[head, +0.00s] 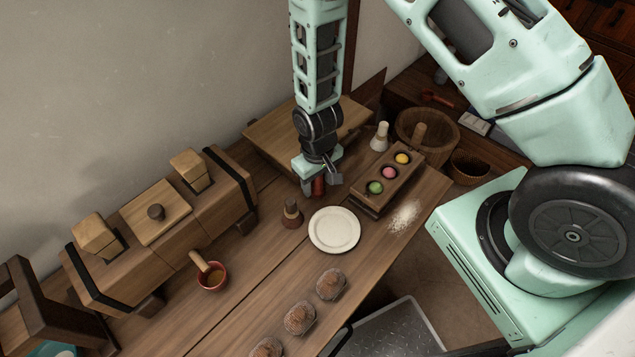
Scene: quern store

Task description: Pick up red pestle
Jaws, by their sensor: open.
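The red pestle (319,187) shows only as a small red patch right at my gripper, at the back of the table beyond the white plate; the gripper hides most of it. My gripper (321,182) points down over it with its jaws open, one finger to the left of the red and one to the right. I cannot tell whether the fingers touch it.
A brown pestle (292,214) stands just left of the white plate (334,230). A wooden tray (370,207) with coloured balls lies close on the right. A white pestle (380,138) and a wooden bowl (449,122) stand behind it.

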